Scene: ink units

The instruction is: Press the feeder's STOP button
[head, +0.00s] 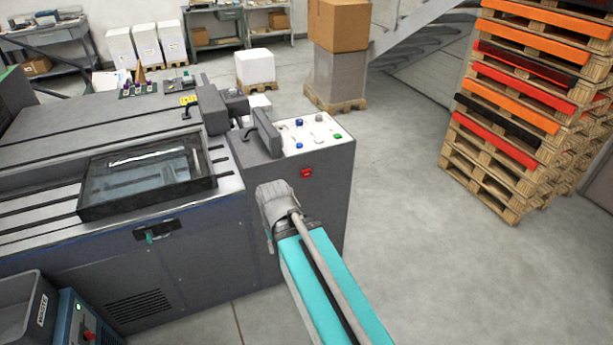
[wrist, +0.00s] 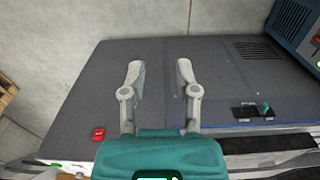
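The feeder is a dark grey machine (head: 190,240) with a white-topped control panel at its right end. A red button (head: 306,172) sits on the front face of that end, just below the panel. It also shows in the wrist view (wrist: 98,134), left of my gripper. Any lettering on it is too small to read. My gripper (wrist: 159,70) is open and empty, its two fingers apart in front of the grey front face. In the head view my wrist is below and left of the red button, and the fingers are mostly hidden.
The white panel (head: 320,145) carries several blue, white and green buttons beside a dark handle (head: 262,130). A teal latch (head: 149,238) is on the front face. A blue unit (head: 72,320) stands at lower left. The floor on the right is clear up to the stacked pallets (head: 530,110).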

